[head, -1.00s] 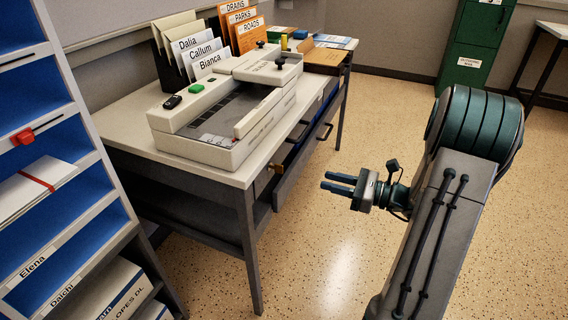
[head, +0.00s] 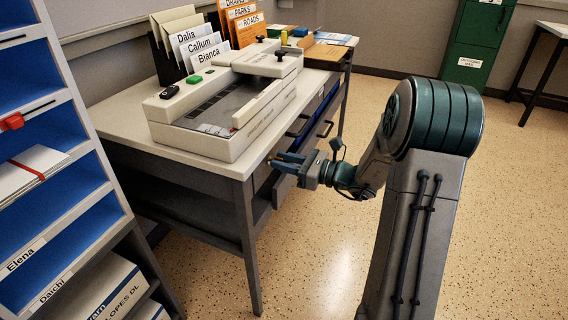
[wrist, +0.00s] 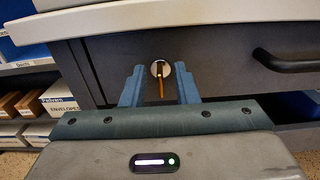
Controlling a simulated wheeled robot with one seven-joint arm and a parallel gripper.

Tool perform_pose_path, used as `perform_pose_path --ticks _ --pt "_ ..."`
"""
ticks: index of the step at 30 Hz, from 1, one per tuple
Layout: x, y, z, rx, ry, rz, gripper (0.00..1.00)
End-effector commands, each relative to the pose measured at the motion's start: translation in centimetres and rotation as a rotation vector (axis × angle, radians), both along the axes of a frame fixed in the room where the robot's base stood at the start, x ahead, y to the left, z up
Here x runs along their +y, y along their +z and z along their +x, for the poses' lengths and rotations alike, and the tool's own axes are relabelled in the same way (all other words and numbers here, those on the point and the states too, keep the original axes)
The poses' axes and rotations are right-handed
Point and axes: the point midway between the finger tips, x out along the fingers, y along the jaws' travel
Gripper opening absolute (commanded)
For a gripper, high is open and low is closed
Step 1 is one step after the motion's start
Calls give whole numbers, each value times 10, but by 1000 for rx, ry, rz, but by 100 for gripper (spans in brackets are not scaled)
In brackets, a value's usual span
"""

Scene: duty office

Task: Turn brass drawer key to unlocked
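The brass drawer key (wrist: 161,88) sits in a round silver lock (wrist: 160,68) on the dark drawer front (wrist: 220,65). In the wrist view its bow hangs straight down in the picture. My gripper (wrist: 160,90) is open, with one blue finger on each side of the key and a visible gap to each. In the head view my gripper (head: 285,160) is at the front of the desk (head: 115,115), below its top edge. There the key is mostly hidden by the fingers.
A dark drawer handle (wrist: 290,62) is right of the lock. The desk top edge (wrist: 170,18) overhangs just above. A cream machine (head: 225,110) stands on the desk. A blue-lined shelf unit (head: 60,180) is at the left. The floor (head: 300,260) in front is clear.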

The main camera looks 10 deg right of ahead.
Motion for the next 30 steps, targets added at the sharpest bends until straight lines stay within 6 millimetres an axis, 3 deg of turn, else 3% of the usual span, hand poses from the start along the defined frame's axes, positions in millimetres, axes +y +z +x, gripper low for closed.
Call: perform_pose_path --ticks 6,9,20,30 --pt "0 0 0 0 0 0 24" --pt "0 0 0 0 0 0 0" --pt "0 2 0 18 0 12 0" --pt "-1 7 1 165 -1 118 0"
